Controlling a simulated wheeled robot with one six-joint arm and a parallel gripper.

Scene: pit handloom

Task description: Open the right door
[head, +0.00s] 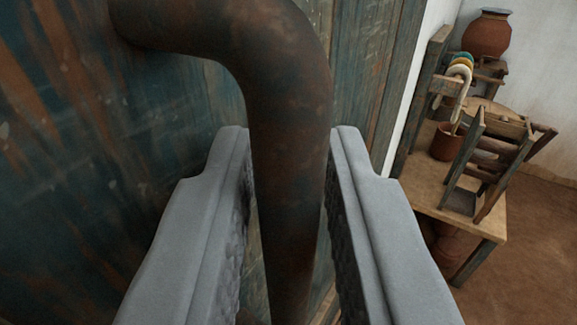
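A thick, rusty brown bar handle (290,170) bends out from a weathered blue-green wooden door panel (100,170) and runs down through the middle of the head view. My gripper (290,135) has one grey finger on each side of the bar. The fingers are apart, with narrow gaps showing between the pads and the lower part of the bar. The bar is around the middle of the opening; I cannot tell whether either fingertip touches it. The bar's lower end is out of view. The door's outer edges and hinges cannot be made out clearly.
Right of the planks is a white wall edge (421,65). Beyond it, a wooden table (428,190) bears a small wooden frame (485,160) and a clay pot (447,142). A larger clay jar (487,35) stands behind. Brown floor (535,250) is bare at right.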

